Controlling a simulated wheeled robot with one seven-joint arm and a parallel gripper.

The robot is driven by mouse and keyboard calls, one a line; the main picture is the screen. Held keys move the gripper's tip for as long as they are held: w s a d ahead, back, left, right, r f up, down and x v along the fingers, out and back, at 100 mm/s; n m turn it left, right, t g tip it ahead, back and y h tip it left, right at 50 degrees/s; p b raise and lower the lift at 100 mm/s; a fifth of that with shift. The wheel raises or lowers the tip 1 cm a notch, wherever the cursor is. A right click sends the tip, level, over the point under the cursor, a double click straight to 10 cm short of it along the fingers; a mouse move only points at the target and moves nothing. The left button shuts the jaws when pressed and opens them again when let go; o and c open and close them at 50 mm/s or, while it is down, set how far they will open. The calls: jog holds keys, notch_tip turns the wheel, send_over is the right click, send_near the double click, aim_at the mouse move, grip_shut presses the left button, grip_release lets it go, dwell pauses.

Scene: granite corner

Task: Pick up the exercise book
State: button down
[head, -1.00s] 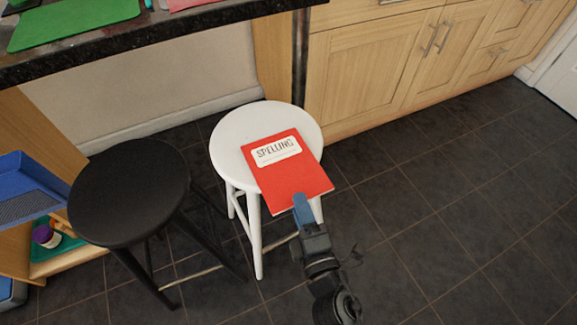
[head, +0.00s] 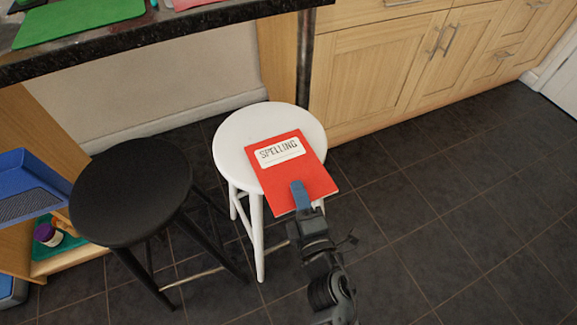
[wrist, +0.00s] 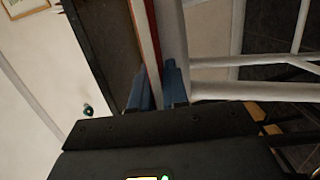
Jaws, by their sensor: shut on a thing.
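The exercise book (head: 303,175) is red with a white "SPELLING" label. In the head view it lies on the white stool (head: 233,146), its near edge jutting out past the seat. My gripper (head: 300,197) is at that near edge, one blue finger over the cover. In the wrist view my gripper (wrist: 160,88) has a blue finger on each side of the book's thin edge (wrist: 147,45) and is shut on it. The white stool's seat edge (wrist: 173,40) runs right beside the book. The lower finger is hidden in the head view.
A black stool (head: 130,190) stands close to the left of the white one. A dark granite counter (head: 165,35) is at the upper left, wooden cupboards (head: 380,75) are behind. A blue tray (head: 40,190) is at far left. The tiled floor (head: 460,220) at right is clear.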

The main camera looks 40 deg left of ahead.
dwell(0.4)
jog(key=shift+r+p, duration=0.35)
jog(key=shift+r, duration=0.15)
notch_tip(320, 180, up, 4)
jog(key=shift+f+p, duration=0.25)
jog(key=shift+p, duration=1)
jog(key=s+d+r+p, duration=0.4)
jog(key=d+r+p, duration=0.1)
jog(key=d, duration=0.6)
jog(key=shift+r+p, duration=0.3)
jog(key=shift+r, duration=0.5)
